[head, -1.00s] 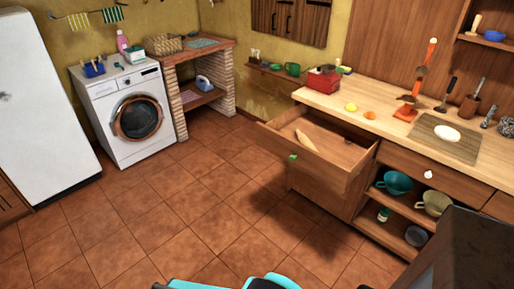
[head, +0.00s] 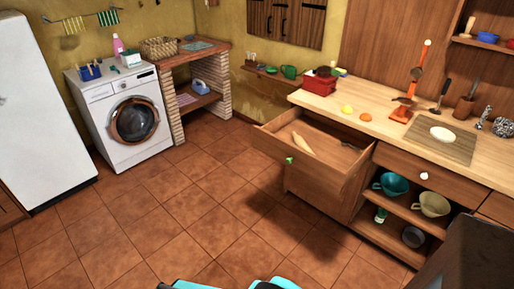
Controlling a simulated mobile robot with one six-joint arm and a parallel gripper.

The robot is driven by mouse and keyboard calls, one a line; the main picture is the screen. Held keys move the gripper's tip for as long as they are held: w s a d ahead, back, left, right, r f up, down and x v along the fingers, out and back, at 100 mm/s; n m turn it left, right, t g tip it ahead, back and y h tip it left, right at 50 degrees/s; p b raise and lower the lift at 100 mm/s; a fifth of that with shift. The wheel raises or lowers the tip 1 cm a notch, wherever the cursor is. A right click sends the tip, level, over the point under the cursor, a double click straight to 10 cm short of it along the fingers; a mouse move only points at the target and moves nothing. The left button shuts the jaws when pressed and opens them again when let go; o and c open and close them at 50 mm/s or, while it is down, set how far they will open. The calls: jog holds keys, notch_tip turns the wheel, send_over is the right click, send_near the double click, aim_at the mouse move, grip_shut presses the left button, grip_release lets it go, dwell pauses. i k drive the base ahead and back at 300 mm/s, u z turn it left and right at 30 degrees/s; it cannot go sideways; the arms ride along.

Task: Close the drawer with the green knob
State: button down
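The drawer with the green knob (head: 290,161) is pulled well out of the wooden counter, to the right of the middle in the head view. Its front panel (head: 312,172) faces the lower left. A light rolling-pin-like object (head: 303,143) and a thin dark utensil (head: 349,146) lie inside it. My gripper is not clearly in view. Teal and black parts of my own body show at the bottom edge, and a dark part of mine fills the lower right corner.
The tiled floor (head: 190,215) in front of the drawer is clear. To the right are a shut drawer with a white knob (head: 424,176) and open shelves with a teal cup (head: 391,184) and a beige cup (head: 430,204). A washing machine (head: 127,117) stands at the far left.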

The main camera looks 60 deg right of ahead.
aim_at(333, 165)
jog(key=z, duration=0.05)
jog(key=i, duration=0.9)
jog(key=u, duration=0.05)
